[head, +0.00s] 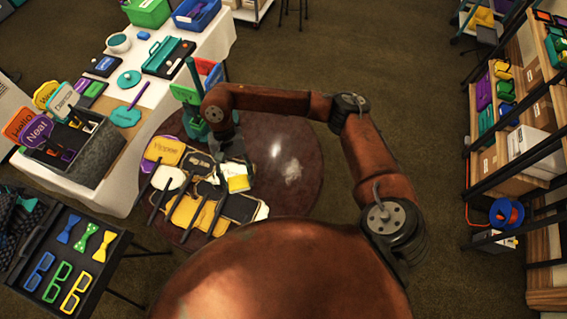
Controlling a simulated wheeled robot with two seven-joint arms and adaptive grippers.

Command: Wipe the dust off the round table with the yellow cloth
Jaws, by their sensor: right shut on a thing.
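The round table (305,148) is dark brown and stands in the middle of the head view. A pale dust smear (291,170) lies on its bare right part, with a small bright spot above it that may be glare. My right gripper (234,162) reaches over the table from the right, left of the smear. It is shut on the yellow cloth (238,184), a small yellow and whitish piece just below the fingers. The fingertips are partly hidden, and I cannot tell whether the cloth touches the tabletop. My left gripper is not in view.
Signs on sticks, including a yellow "Yippee" sign (165,150), and black boards (237,207) crowd the table's left and front. A white-covered table (213,48) stands at upper left, a tray of bow ties and glasses (68,262) at lower left. Shelves (497,150) line the right.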

